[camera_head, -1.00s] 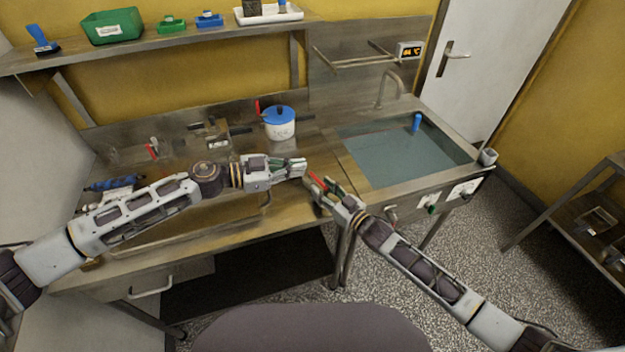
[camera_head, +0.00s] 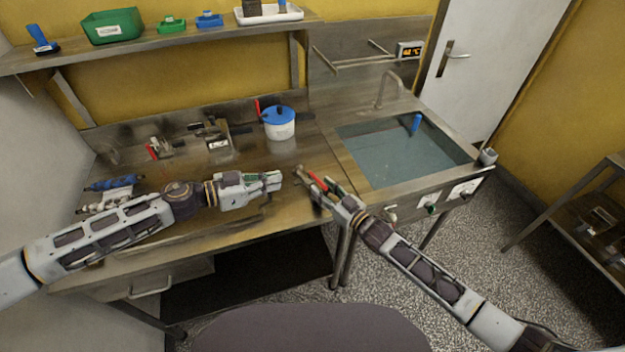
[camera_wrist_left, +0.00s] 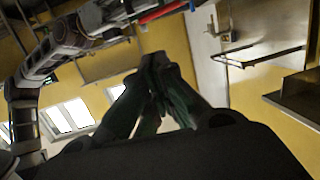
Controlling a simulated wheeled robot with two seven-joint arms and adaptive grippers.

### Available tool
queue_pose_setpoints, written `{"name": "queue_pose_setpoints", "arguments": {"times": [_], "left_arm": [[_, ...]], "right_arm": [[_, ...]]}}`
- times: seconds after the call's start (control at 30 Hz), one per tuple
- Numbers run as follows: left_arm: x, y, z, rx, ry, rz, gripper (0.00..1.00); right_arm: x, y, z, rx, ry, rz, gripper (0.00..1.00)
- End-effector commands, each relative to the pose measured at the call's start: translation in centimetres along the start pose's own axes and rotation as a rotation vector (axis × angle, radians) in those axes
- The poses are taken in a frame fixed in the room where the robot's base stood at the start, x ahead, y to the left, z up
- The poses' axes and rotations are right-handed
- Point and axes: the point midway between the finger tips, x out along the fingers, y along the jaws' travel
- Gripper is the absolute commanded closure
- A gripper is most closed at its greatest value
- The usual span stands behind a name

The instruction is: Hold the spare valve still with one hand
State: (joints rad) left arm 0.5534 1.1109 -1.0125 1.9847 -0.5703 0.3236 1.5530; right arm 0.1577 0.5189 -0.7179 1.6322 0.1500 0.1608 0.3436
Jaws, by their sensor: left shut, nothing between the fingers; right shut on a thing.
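My right gripper (camera_head: 324,187) is shut on what looks like the spare valve, held over the table's front edge by the sink. A red lever (camera_head: 318,183) and a small brass-coloured end (camera_head: 301,173) of it show; the fingers hide the rest. My left gripper (camera_head: 274,181) is shut and empty, a short gap to the left of the brass-coloured end. In the left wrist view its dark fingertips (camera_wrist_left: 157,66) are together, and a red bar (camera_wrist_left: 163,12) shows at the top, likely the lever.
A white pot with a blue lid (camera_head: 280,128) stands behind the grippers. Metal fittings with a red handle (camera_head: 153,151) are at the back left; a blue roller-like object (camera_head: 115,183) lies at the left. The sink (camera_head: 395,155) holds water and a blue item (camera_head: 415,124).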

Motion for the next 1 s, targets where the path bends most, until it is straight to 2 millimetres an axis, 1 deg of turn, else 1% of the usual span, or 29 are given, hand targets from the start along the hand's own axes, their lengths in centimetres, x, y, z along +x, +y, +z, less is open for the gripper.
{"name": "queue_pose_setpoints", "arguments": {"times": [0.17,0.37,1.0], "left_arm": [[0.3,0.0,0.0,0.0,0.0,0.0,1.0],[1.3,0.0,-0.1,0.001,0.002,0.0,1.0],[6.8,0.0,0.0,0.002,0.001,0.001,1.0]], "right_arm": [[0.0,0.0,0.0,0.0,0.001,0.0,1.0],[0.0,0.0,0.0,0.0,0.001,0.0,1.0],[0.0,0.0,0.0,0.0,0.001,0.0,1.0]]}}
